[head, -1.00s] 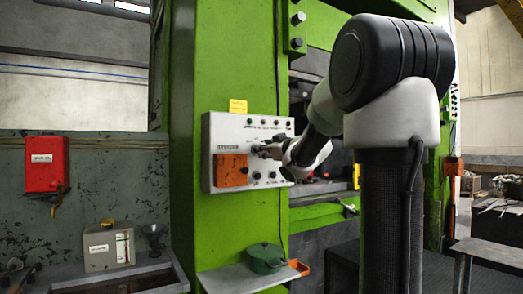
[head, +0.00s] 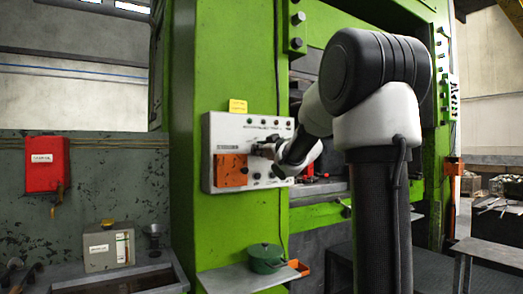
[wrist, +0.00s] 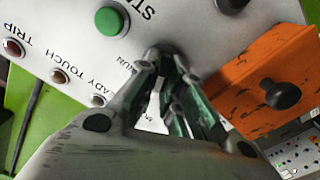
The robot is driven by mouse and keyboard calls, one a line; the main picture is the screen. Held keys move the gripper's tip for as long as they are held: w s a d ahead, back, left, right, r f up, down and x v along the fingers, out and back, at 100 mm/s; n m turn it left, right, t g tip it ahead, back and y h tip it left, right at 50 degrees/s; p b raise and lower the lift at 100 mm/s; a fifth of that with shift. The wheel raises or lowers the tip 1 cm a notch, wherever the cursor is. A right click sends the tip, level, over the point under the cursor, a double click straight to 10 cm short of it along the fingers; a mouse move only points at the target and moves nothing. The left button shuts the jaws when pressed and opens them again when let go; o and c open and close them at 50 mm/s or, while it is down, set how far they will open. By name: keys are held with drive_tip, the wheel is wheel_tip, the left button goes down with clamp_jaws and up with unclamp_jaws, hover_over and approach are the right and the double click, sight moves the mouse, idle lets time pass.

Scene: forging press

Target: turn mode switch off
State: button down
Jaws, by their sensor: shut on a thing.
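The light grey control panel (head: 217,130) is fixed to the green press column. My gripper (head: 262,148) is at the middle of this panel, coming in from the right. In the wrist view my gripper (wrist: 168,58) has its fingertips drawn together against the panel face (wrist: 75,45), shut on the mode switch. The switch itself is hidden between and behind the fingers, so its pointing angle cannot be read. The word RUN and part of another label show beside the fingers.
An orange cover (wrist: 262,82) with a black knob (wrist: 283,95) is close to the fingers. A green button (wrist: 112,20) and small lamps (wrist: 60,76) are near too. Below the panel, a shelf (head: 235,279) holds a green pot (head: 265,259). A red box (head: 46,163) hangs left.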

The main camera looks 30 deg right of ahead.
drive_tip(key=n, duration=0.4)
drive_tip(key=shift+a+f, duration=0.1)
drive_tip(key=c, duration=1.5)
unclamp_jaws()
drive_tip(key=shift+c, duration=0.2)
drive_tip(key=s, duration=1.2)
drive_tip(key=shift+d, duration=0.2)
drive_tip(key=shift+d+f, duration=0.1)
